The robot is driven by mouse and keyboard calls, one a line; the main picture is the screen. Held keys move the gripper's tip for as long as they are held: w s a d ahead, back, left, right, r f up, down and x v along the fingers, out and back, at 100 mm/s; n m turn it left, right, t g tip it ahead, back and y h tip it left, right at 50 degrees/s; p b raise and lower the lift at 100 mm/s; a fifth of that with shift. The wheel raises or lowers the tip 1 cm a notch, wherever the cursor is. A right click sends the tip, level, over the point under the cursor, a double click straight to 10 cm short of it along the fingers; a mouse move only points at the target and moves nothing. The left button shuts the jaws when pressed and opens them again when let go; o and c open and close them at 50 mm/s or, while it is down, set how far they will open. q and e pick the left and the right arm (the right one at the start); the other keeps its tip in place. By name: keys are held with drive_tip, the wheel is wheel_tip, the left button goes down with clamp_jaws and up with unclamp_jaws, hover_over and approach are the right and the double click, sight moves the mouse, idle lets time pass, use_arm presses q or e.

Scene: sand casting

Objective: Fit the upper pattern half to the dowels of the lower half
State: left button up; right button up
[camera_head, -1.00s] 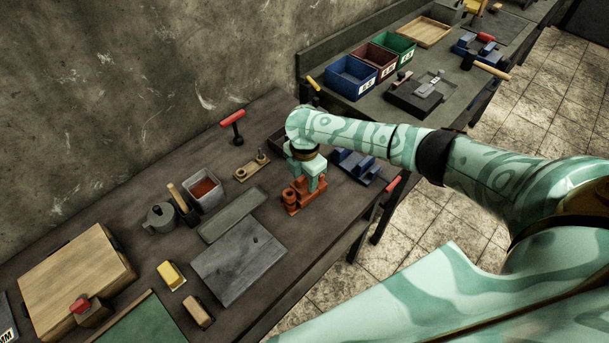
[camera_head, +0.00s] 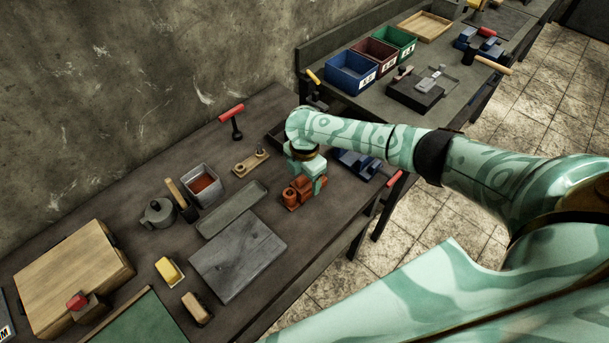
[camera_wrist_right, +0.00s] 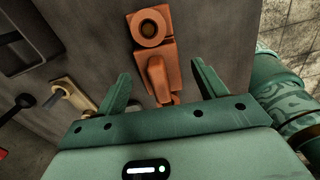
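An orange-red pattern piece (camera_head: 290,196) stands on the dark workbench below my right gripper. In the right wrist view the orange-red pattern (camera_wrist_right: 150,32) has a round boss with a dark hole at the far end and a narrower raised part nearer me. My right gripper (camera_head: 316,184) points down over it. In the wrist view the right gripper's fingers (camera_wrist_right: 163,84) are wide apart on either side of the narrow part, with visible gaps. I cannot tell whether both halves are here; no dowels can be made out. My left gripper is not in view.
A tan plate with small pegs (camera_head: 251,161), a grey tray (camera_head: 233,209), a grey board (camera_head: 237,258) and a bin of red material (camera_head: 204,186) lie to the left. Blue parts (camera_head: 354,163) sit right of the gripper.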

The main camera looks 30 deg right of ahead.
wheel_tip(320, 180, up, 16)
drive_tip(key=p, duration=0.5)
drive_tip(key=shift+r, duration=0.15)
idle(0.3)
